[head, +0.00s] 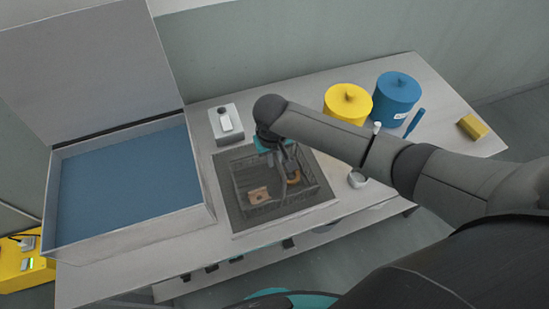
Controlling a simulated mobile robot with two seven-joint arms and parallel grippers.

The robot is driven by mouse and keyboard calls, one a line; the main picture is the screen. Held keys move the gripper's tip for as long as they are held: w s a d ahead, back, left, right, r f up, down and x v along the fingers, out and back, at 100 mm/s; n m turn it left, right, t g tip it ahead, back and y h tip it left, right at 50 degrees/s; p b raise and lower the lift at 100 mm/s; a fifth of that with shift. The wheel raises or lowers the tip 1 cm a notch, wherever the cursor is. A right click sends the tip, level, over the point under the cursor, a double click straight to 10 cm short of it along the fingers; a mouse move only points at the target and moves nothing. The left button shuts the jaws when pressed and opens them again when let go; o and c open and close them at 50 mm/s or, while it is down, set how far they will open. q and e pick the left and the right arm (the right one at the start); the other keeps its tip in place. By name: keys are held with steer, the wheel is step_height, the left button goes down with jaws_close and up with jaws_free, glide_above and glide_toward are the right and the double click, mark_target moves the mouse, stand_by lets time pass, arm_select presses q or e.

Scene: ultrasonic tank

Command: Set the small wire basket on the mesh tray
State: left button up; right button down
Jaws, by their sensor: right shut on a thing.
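The small wire basket (268,205) is a dark grey mesh box with a tan piece and a brass-coloured ring visible inside. It is over the dark mesh tray (230,212), which lies on the bench beside the tank. I cannot tell whether the basket touches the tray or hangs just above it. My right gripper (288,172) points down into the basket's far right part and is shut on the basket; its fingertips are partly hidden. My left gripper is not in view.
An open tank (130,185) with blue liquid and a raised lid stands left. A grey box (226,123) stands behind the tray. Yellow (348,105) and blue (397,95) lidded pots, a small white cup (358,180) and a yellow block (472,127) are on the right.

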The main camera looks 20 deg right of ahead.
steer(key=c, duration=0.9)
jaws_free()
steer(key=r, duration=0.4)
steer(key=s+r+p, duration=0.1)
steer(key=r, duration=0.3)
steer(key=r+p, duration=0.1)
steer(key=r, duration=0.3)
steer(key=shift+s+a, duration=0.2)
steer(key=shift+a, duration=0.15)
